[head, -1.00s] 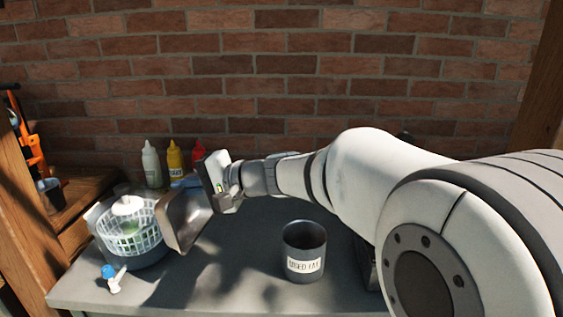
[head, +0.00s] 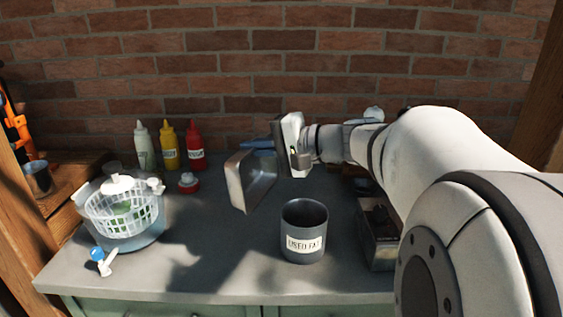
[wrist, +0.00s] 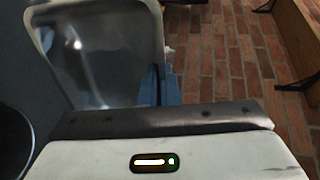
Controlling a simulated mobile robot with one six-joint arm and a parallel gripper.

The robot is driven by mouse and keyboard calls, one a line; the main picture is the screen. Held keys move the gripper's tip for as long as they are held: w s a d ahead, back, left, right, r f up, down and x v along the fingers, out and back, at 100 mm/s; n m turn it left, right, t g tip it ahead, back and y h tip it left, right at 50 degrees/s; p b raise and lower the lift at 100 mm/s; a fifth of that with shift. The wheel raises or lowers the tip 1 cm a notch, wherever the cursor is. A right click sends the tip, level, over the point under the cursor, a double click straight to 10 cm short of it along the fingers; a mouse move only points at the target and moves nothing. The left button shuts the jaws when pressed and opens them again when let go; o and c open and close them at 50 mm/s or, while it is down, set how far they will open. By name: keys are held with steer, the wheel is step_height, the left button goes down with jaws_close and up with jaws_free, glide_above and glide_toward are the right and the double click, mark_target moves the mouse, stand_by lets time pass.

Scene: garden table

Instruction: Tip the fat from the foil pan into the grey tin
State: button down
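The foil pan (head: 241,183) is a shallow metal pan, tipped steeply onto its side in the air, left of and above the grey tin. Its hollow side faces right, and no stream of fat shows. My gripper (head: 282,160) appears shut on the pan's right edge, though the fingertips are partly hidden. In the wrist view the pan (wrist: 105,45) fills the upper left beyond my gripper (wrist: 160,118). The grey tin (head: 304,249), labelled "USED FAT", stands upright and open on the table; its inside is dark.
A white basket (head: 120,210) in a bowl stands at the left on the grey table (head: 190,275). A dark metal box (head: 377,235) sits right of the tin. The brick wall (head: 250,70) closes the back.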

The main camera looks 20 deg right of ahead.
mark_target(250, 157)
steer(key=s+d+m+t+h+b, duration=0.1)
steer(key=s+d+b, duration=0.15)
steer(key=d, duration=0.45)
steer(key=w+a+g+h+p, duration=0.1)
steer(key=g+h+p, duration=0.1)
steer(key=p, duration=0.6)
steer(key=w+a+f+g+h+p, duration=0.1)
steer(key=w+a+g+h+p, duration=0.1)
steer(key=p, duration=0.7)
steer(key=w+a+f+g+h+p, duration=0.1)
steer(key=a+g+h+p, duration=0.1)
steer(key=p, duration=0.6)
steer(key=shift+w+a+f, duration=0.25)
steer(key=shift+w, duration=0.05)
steer(key=g+h+p, duration=0.1)
steer(key=p, duration=0.3)
steer(key=w+a+g+h+p, duration=0.1)
steer(key=p, duration=0.3)
steer(key=shift+w+a+f, duration=0.15)
steer(key=shift+w+f, duration=0.05)
steer(key=shift+f, duration=0.2)
steer(key=shift+w+a+f+g+h, duration=0.3)
steer(key=shift+f, duration=0.25)
steer(key=w+a+g+h, duration=0.1)
steer(key=w+a+f+g+h, duration=0.1)
steer(key=g+h, duration=0.1)
steer(key=shift+w+a+f, duration=0.1)
steer(key=shift+w+f, duration=0.05)
steer(key=shift+w, duration=0.05)
